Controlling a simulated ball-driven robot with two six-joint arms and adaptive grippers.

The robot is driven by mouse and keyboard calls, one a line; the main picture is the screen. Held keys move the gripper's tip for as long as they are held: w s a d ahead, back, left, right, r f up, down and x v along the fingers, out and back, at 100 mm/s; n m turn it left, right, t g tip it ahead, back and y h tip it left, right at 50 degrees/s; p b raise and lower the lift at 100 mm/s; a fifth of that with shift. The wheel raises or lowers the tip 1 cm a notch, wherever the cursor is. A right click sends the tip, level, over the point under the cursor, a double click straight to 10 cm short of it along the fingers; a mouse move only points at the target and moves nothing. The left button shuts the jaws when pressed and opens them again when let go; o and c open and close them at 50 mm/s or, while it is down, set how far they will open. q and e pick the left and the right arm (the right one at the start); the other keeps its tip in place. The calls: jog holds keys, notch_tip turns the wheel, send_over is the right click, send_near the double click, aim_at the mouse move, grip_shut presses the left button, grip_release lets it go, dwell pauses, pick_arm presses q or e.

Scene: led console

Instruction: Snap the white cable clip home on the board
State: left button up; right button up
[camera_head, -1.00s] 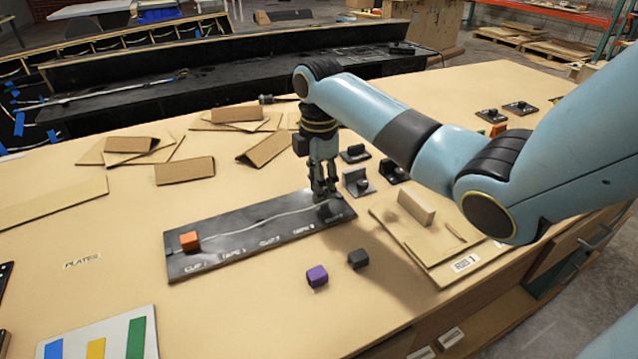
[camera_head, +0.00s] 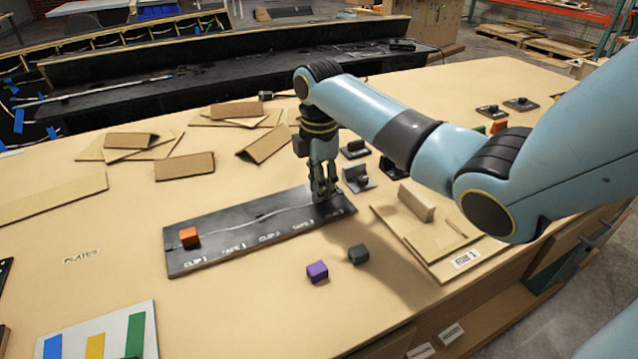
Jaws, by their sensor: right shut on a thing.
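The dark board (camera_head: 213,247) lies on the table, with white printed labels along its front edge and a pale cable (camera_head: 262,215) running along it. An orange block-like clip (camera_head: 189,237) sits on the cable at the board's left end. My right gripper (camera_head: 321,197) points down over the board's right end. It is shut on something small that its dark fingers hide. I cannot make out the white cable clip; no white clip shows clearly elsewhere. My left gripper is not in view.
A cardboard piece (camera_head: 417,203) stands on flat panels at right. Small dark fixtures (camera_head: 357,178) stand behind the gripper. Cardboard scraps (camera_head: 185,166) lie behind the board.

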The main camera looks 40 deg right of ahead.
jog(key=shift+f, duration=0.35)
dwell(0.6)
jog(key=o, duration=0.9)
jog(key=shift+c, duration=0.2)
jog(key=shift+r, duration=0.1)
notch_tip(320, 180, up, 12)
